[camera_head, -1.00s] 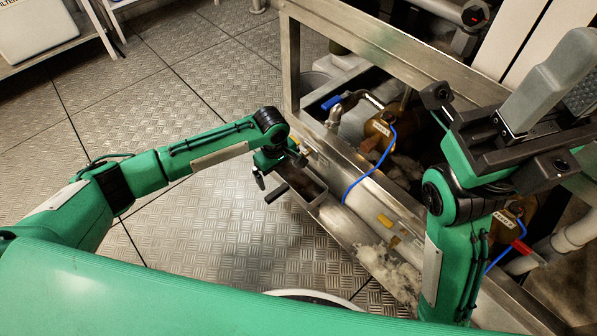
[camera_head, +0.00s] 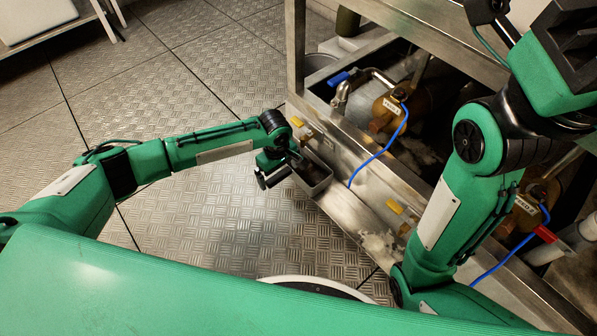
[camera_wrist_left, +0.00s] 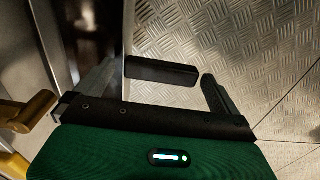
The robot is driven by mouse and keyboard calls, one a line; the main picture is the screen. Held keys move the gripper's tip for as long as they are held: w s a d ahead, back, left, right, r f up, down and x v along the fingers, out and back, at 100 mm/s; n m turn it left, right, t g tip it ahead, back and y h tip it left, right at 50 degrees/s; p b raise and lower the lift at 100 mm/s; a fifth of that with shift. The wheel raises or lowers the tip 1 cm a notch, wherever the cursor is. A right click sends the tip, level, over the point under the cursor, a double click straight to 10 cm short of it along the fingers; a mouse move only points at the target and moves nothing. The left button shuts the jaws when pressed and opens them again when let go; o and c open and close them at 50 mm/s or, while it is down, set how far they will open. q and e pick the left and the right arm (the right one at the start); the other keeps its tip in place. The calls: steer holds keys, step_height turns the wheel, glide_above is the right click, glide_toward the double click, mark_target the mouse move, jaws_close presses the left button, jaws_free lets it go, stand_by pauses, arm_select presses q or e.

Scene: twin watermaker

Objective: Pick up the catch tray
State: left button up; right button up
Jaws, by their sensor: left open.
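The catch tray (camera_head: 316,172) is a small grey open box at the foot of the steel frame. Its black handle (camera_wrist_left: 160,72) shows as a short bar in the left wrist view. My left gripper (camera_head: 270,172) is beside the tray's left end in the head view, partly covering it. In the left wrist view my left gripper (camera_wrist_left: 157,90) is open, its grey fingers spread on either side of the handle, which lies just ahead between the tips. I see no contact. My right gripper is at the upper right of the head view, its fingers cut off by the edge.
The steel frame (camera_head: 293,50) stands close on the right of the tray, with a blue-handled valve (camera_head: 340,78), a blue cable (camera_head: 382,155) and yellow handles (camera_head: 396,207).

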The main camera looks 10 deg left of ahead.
arm_select(q)
step_height(320, 180, down, 4)
steer(key=b, duration=0.3)
steer(key=shift+s, duration=0.1)
steer(key=c, duration=1.3)
steer(key=shift+r, duration=0.2)
